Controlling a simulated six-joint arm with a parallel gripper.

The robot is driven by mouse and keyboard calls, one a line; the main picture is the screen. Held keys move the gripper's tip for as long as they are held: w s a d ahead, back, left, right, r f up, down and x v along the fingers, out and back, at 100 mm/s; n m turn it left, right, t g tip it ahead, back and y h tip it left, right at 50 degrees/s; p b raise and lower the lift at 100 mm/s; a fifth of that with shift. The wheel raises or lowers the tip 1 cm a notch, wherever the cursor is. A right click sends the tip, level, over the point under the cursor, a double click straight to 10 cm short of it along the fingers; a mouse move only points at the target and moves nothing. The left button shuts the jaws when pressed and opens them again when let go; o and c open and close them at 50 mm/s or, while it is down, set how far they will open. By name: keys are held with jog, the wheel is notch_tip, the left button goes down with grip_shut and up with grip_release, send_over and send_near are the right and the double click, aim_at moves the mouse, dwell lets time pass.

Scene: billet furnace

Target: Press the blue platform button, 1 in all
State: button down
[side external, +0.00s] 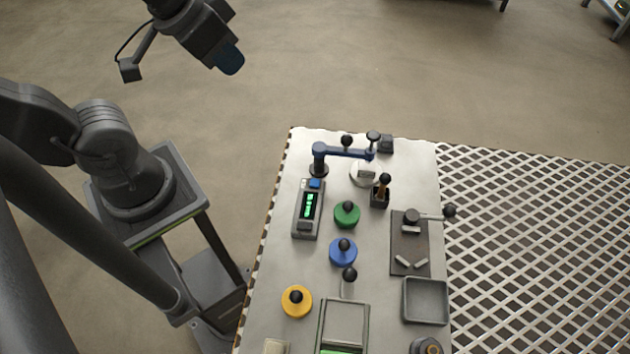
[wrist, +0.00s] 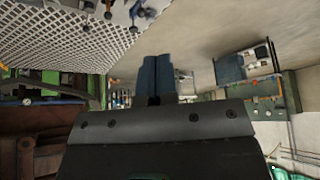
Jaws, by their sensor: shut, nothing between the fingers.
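A blue round piece (side external: 342,254) with a black knob on top sits on the pale work table, below a green one. A small blue button (side external: 315,183) is at the upper end of a grey box with a lit green display (side external: 309,206). Which of these the task names, I cannot tell for sure. My gripper (side external: 231,64) is high at the upper left, off the table and well apart from both. Its blue fingers (wrist: 158,78) are shut and empty in the wrist view.
The table (side external: 271,250) also holds a green knobbed piece (side external: 347,215), a yellow one (side external: 297,302), a blue lever arm (side external: 345,152), a grey tray (side external: 426,301) and a dark plate (side external: 408,245) with small bars. A white grating (side external: 530,250) lies to the right.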

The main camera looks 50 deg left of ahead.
dwell(0.3)
jog(key=w+a+f+n+t+y, duration=0.1)
jog(key=w+a+f+t+y, duration=0.15)
jog(key=w, duration=0.45)
jog(key=m+g+h, duration=0.4)
jog(key=m+h, duration=0.1)
jog(key=h, duration=0.6)
send_over(315, 180)
notch_tip(315, 180, down, 16)
jog(key=shift+f, duration=4.4)
jog(key=shift+f, duration=0.1)
